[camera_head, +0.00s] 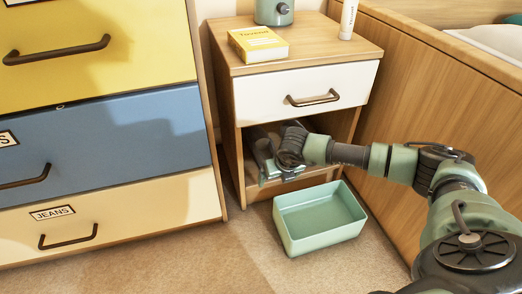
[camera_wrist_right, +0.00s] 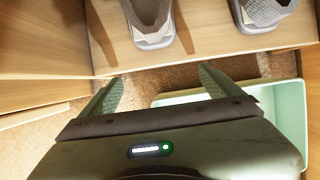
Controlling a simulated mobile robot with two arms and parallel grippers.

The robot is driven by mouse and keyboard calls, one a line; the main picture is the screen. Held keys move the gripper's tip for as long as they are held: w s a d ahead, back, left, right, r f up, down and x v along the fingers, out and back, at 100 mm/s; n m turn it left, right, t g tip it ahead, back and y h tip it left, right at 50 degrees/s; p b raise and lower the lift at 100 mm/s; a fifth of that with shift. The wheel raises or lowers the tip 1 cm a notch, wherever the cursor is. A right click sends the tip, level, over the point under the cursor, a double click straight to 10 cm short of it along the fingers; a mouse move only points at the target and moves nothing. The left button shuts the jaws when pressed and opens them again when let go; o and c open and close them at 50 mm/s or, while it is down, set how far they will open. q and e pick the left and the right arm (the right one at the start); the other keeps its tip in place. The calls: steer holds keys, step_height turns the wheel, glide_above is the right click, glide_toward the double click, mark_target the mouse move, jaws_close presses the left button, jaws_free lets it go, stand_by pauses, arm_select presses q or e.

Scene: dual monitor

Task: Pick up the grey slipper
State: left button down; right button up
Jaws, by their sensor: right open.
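Two grey slippers stand side by side on the wooden shelf in the right wrist view: one slipper (camera_wrist_right: 150,22) at the top centre and the other slipper (camera_wrist_right: 262,14) at the top right. Both are cut off by the top edge. My right gripper (camera_wrist_right: 160,85) is open and empty, its two green fingers apart just short of the shelf edge. In the head view my right gripper (camera_head: 277,172) is at the open lower compartment of the nightstand, and my wrist hides much of what lies inside. My left gripper is not in view.
A green bin (camera_head: 320,225) stands on the carpet under my right forearm; it also shows in the right wrist view (camera_wrist_right: 288,98). The nightstand (camera_head: 228,57) carries a yellow book (camera_head: 258,44). A dresser (camera_head: 100,140) is left, a wooden bed side (camera_head: 430,95) right.

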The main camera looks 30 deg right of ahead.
steer(key=w+b, duration=0.2)
steer(key=w, duration=0.1)
steer(key=w+d+b, duration=0.1)
steer(key=w, duration=0.1)
steer(key=shift+w+d+f+b, duration=0.1)
steer(key=shift+w+f+b, duration=0.15)
steer(key=shift+f+b, duration=0.15)
steer(key=shift+d+f+b, duration=0.1)
steer(key=shift+f+b, duration=0.1)
steer(key=shift+b, duration=0.2)
steer(key=shift+r, duration=0.1)
steer(key=c, duration=1.6)
steer(key=shift+o, duration=0.2)
steer(key=shift+r, duration=0.1)
